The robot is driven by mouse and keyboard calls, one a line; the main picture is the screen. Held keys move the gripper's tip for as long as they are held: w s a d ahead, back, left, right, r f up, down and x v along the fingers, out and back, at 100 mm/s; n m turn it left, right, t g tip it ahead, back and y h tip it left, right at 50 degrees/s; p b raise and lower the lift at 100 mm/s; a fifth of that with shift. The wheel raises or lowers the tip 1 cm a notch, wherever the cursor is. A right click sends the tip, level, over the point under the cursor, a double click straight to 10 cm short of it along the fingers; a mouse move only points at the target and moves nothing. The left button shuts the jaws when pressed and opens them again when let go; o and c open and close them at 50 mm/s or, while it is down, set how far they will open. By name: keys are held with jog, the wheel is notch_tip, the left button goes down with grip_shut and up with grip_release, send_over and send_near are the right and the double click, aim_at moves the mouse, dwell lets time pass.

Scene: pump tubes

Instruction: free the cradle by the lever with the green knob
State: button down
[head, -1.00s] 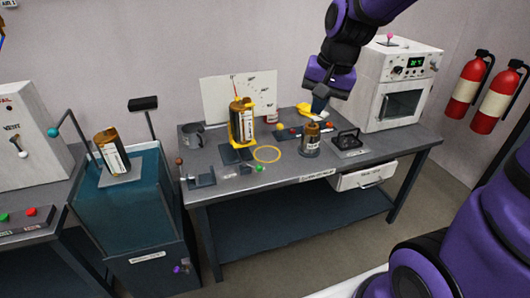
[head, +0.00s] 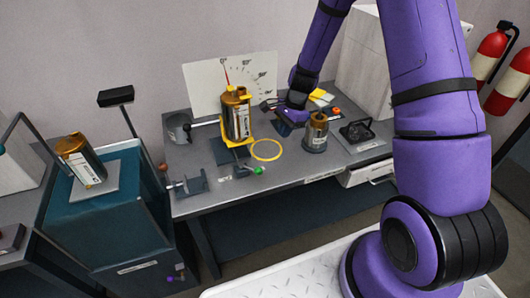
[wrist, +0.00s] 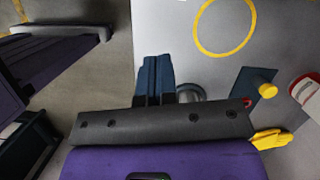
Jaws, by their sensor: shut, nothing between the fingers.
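The yellow cradle (head: 240,141) stands upright on the table and holds an amber canister (head: 236,112) with a pale label. The lever's green knob (head: 259,170) is low in front of the cradle, near the table's front edge. My gripper (head: 284,128) is low over the table, right of the cradle and behind the yellow ring, apart from the green knob. In the wrist view its dark blue fingers (wrist: 154,78) are together and empty. The green knob does not show in that view.
A brown jar (head: 316,132) stands close to the right of my gripper. A flat yellow ring (head: 266,150) lies between cradle and jar. A grey mug (head: 179,128) and a small clamp (head: 188,185) are at left. A dial board (head: 232,82) stands behind the cradle.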

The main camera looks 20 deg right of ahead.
aim_at(258, 171)
jog(key=x, duration=1.1)
jog(key=shift+w+d+f, duration=0.15)
jog(key=shift+w+f, duration=0.2)
jog(key=shift+w, duration=0.05)
jog(key=shift+s+a+f, duration=0.1)
jog(key=shift+s+a, duration=0.05)
jog(key=shift+a, duration=0.45)
jog(key=shift+s+a, duration=0.1)
jog(key=shift+a, duration=0.55)
jog(key=shift+s+a+f, duration=0.1)
jog(key=shift+a, duration=0.45)
